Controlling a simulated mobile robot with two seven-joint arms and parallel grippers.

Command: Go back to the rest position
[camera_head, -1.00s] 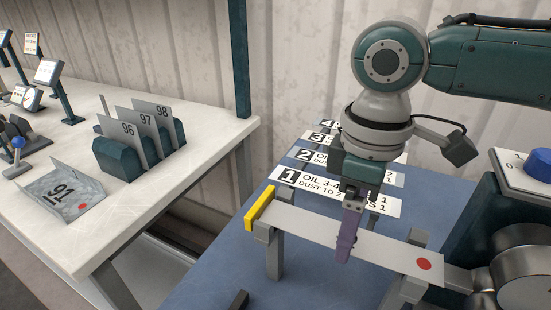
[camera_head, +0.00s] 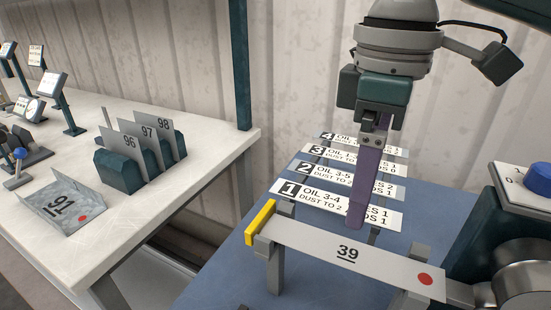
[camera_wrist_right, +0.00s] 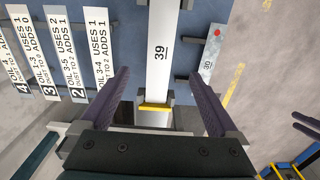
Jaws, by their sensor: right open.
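My right gripper (camera_head: 357,222) hangs fingers down, open and empty. Its purple fingers overlap the label rows in the head view, above and behind a flat grey strip marked 39 (camera_head: 315,245). The strip lies across grey supports, its left end at a yellow stop (camera_head: 260,222) and a red dot near its right end. In the right wrist view, the two fingers of the gripper (camera_wrist_right: 156,76) are spread wide on either side of the strip (camera_wrist_right: 168,25), with clear gaps. My left gripper is not in the head view.
A blue-topped table (camera_head: 225,275) carries numbered label strips (camera_head: 350,170). A machine with a blue knob (camera_head: 538,178) stands at right. The wrist view shows another red-dotted plate (camera_wrist_right: 209,62).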

